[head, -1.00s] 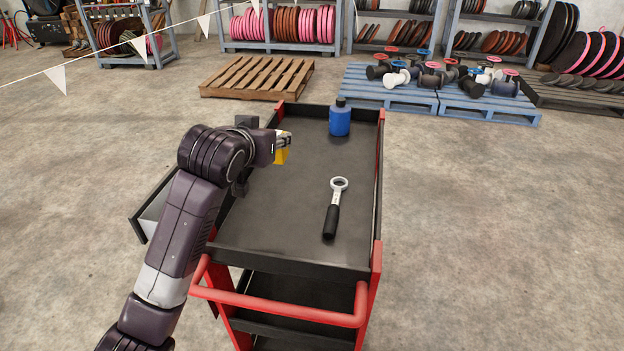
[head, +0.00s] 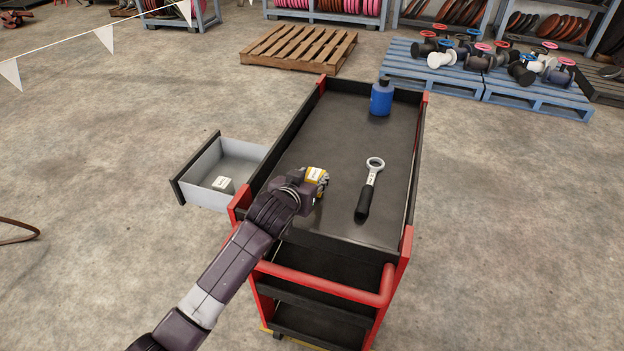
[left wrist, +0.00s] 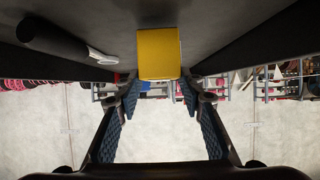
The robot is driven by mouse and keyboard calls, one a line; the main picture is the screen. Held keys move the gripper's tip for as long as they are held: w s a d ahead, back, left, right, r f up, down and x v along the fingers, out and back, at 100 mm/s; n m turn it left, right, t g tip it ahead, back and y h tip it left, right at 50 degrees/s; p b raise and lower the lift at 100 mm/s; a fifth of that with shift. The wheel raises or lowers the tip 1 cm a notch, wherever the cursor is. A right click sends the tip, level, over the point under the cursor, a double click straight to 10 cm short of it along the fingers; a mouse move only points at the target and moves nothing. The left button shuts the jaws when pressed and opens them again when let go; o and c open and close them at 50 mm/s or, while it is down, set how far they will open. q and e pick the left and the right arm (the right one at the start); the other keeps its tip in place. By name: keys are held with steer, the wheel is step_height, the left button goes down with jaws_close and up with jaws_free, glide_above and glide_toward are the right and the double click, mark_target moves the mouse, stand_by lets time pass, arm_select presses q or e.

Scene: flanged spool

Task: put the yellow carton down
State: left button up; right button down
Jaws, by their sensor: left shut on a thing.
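The yellow carton (head: 315,174) has a pale top and is over the near left part of the cart's dark top tray (head: 315,130). My left gripper (head: 321,182) is shut on it, with the arm reaching in from the lower left. In the left wrist view the carton (left wrist: 158,53) sits between the tips of the two blue-padded fingers, close to the tray surface. I cannot tell whether it touches the tray. My right gripper is not in view.
A ring-ended tool with a black handle (head: 369,187) lies right of the carton. A blue bottle (head: 381,99) stands at the tray's far end. An open drawer (head: 238,164) holding a small white box (head: 223,184) juts out left. The tray's middle is clear.

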arm_select(q)
steer(key=shift+f, duration=0.5)
steer(key=shift+f, duration=0.2)
steer(key=o, duration=1.4)
